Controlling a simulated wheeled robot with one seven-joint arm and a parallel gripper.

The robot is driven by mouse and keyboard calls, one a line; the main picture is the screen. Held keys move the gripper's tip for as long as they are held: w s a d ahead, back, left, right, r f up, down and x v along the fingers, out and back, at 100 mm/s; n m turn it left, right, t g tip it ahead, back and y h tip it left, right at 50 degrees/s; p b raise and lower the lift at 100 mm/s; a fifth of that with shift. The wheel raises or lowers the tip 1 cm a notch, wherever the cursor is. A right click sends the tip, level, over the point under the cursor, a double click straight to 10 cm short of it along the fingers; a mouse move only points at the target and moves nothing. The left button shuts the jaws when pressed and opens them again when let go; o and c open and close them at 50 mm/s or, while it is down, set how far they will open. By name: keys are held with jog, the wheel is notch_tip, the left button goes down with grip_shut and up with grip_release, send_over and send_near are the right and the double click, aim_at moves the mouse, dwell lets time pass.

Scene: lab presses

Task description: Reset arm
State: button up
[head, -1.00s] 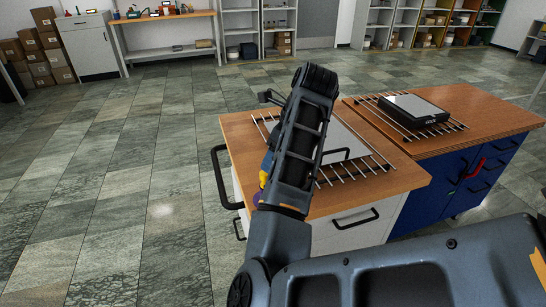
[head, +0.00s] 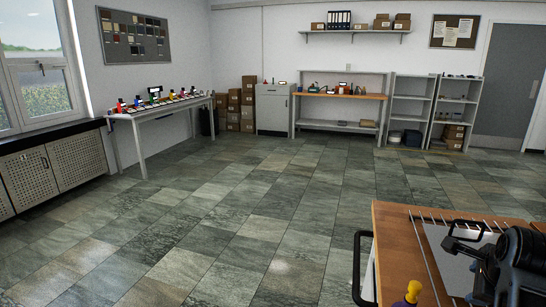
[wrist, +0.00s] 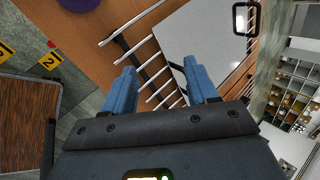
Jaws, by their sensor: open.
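My gripper (wrist: 160,68) is open in the wrist view, with its two blue fingers apart and nothing between them. Beyond the fingers are the thin metal bars of a rack (wrist: 150,40) and a pale flat plate (wrist: 200,35) with a dark handle (wrist: 245,18). In the head view my dark arm fills the lower right corner over the wooden-topped cabinet (head: 395,245). The pale plate (head: 447,255) and rack (head: 425,250) are partly hidden by my arm and cut by the frame edge.
A yellow-and-purple object (head: 408,293) stands at the wooden top's near edge. A black side handle (head: 361,270) sticks out left of the cabinet. A long table with colourful items (head: 165,110) stands by the left wall. The tiled floor (head: 230,205) is clear.

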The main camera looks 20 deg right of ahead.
jog(key=s+a+f+n+t, duration=0.2)
jog(key=s+a+n+t, duration=0.2)
jog(key=s+a+n, duration=0.5)
jog(key=s+a+f+n+t, duration=0.3)
jog(key=s+a+n, duration=0.2)
jog(key=n, duration=0.7)
jog(key=s+a+r+n+t+y, duration=0.1)
jog(key=s+a+r+n+y, duration=0.1)
jog(key=s+a, duration=0.6)
jog(key=s+a+r+n+t+y, duration=0.1)
jog(key=s+a+r+n+y, duration=0.2)
jog(key=s+a, duration=0.5)
jog(key=shift+a+r+n+t, duration=0.4)
jog(key=shift+a+r+n, duration=0.2)
jog(key=shift+r+n, duration=0.5)
jog(key=shift+r, duration=0.15)
